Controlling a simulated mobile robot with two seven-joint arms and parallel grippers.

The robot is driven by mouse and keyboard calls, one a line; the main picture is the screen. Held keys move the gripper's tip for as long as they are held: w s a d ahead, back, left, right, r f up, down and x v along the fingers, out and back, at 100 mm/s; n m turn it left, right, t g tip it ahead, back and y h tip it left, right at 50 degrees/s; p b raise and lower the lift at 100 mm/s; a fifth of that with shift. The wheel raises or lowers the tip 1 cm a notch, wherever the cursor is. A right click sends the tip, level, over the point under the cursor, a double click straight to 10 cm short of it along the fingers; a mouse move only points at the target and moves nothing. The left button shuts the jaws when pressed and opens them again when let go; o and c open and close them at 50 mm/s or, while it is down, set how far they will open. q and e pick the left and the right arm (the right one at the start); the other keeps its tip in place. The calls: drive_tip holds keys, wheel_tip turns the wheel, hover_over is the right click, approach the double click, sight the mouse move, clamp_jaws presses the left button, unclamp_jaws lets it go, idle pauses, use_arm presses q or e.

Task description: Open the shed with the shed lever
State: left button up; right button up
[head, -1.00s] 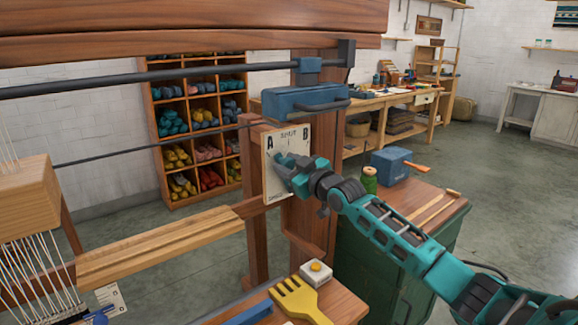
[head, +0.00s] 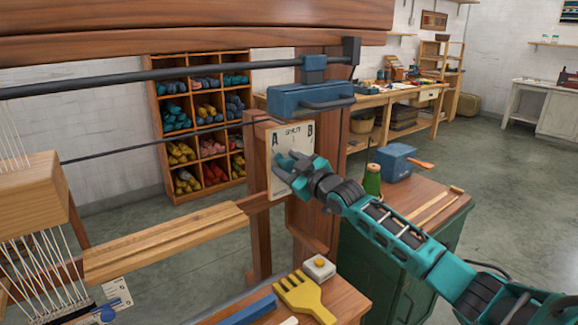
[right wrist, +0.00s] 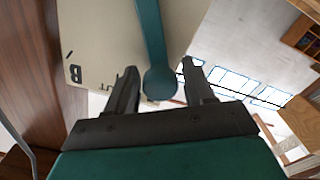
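The shed lever (right wrist: 152,45) is a teal bar with a rounded end, in front of a cream plate (head: 303,139) marked A, SHUT and B. The plate is fixed to the wooden loom post. In the head view my right gripper (head: 284,168) is at the plate's lower part and hides most of the lever. In the right wrist view my right gripper (right wrist: 160,88) is open, its two dark fingers on either side of the lever's rounded end. Narrow gaps seem to show at both sides. My left gripper is not in view.
A blue block with a handle (head: 310,98) sits just above the plate. Below are a yellow fork-like tool (head: 303,298) and a white box with a yellow button (head: 319,267). A green cabinet (head: 390,265) with a green spool (head: 372,180) stands to the right.

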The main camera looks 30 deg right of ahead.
drive_tip(key=shift+o, duration=0.7)
drive_tip(key=shift+s, duration=0.15)
drive_tip(key=s+d, duration=0.1)
drive_tip(key=s, duration=1.1)
drive_tip(key=shift+s, duration=0.3)
drive_tip(key=s+a+f+m+g, duration=0.15)
drive_tip(key=s+a+f, duration=0.3)
drive_tip(key=f, duration=0.55)
drive_tip(key=s+a+f+m+g, duration=0.15)
drive_tip(key=s+a+f, duration=0.3)
drive_tip(key=f, duration=0.45)
drive_tip(key=s+a+f+m+g, duration=0.1)
drive_tip(key=s+a+f+g, duration=0.3)
drive_tip(key=s+a+f, duration=0.7)
drive_tip(key=shift+s+a, duration=0.5)
drive_tip(key=shift+a, duration=0.5)
